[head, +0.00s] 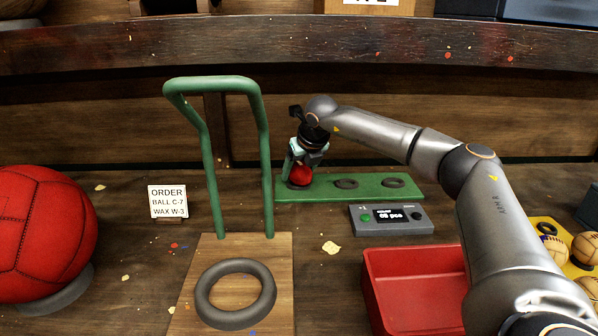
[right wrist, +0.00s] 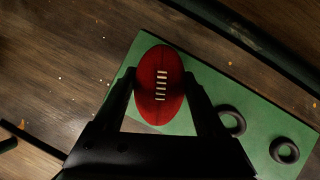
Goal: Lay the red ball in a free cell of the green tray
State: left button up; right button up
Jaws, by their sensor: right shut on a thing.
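The small red ball (head: 300,175) is at the left end of the green tray (head: 320,190). In the right wrist view the ball (right wrist: 159,88) looks oval, with white laces. My right gripper (head: 301,168) points down and is shut on it, one finger on each side. The ball is over the tray's left cell, whose ring is mostly hidden; I cannot tell whether it touches. The middle ring (head: 346,184) and right ring (head: 393,183) are empty; both also show in the right wrist view. My left gripper is not in view.
A green tube frame (head: 210,160) stands left of the tray, behind a wooden board with a dark ring (head: 235,318). A grey display box (head: 388,219) and a red bin (head: 410,255) are in front. A big red ball (head: 40,235) sits far left.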

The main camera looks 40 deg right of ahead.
aim_at(301, 165)
jog(key=shift+r, duration=0.1)
jog(key=o, duration=1.6)
jog(key=shift+f, duration=0.2)
jog(key=shift+c, duration=0.2)
jog(key=shift+s+r, duration=0.15)
jog(key=shift+r, duration=0.4)
jog(key=v, duration=0.6)
jog(key=shift+s+a+r+p, duration=0.15)
jog(key=shift+s+r+p, duration=0.05)
jog(key=shift+r+p, duration=0.15)
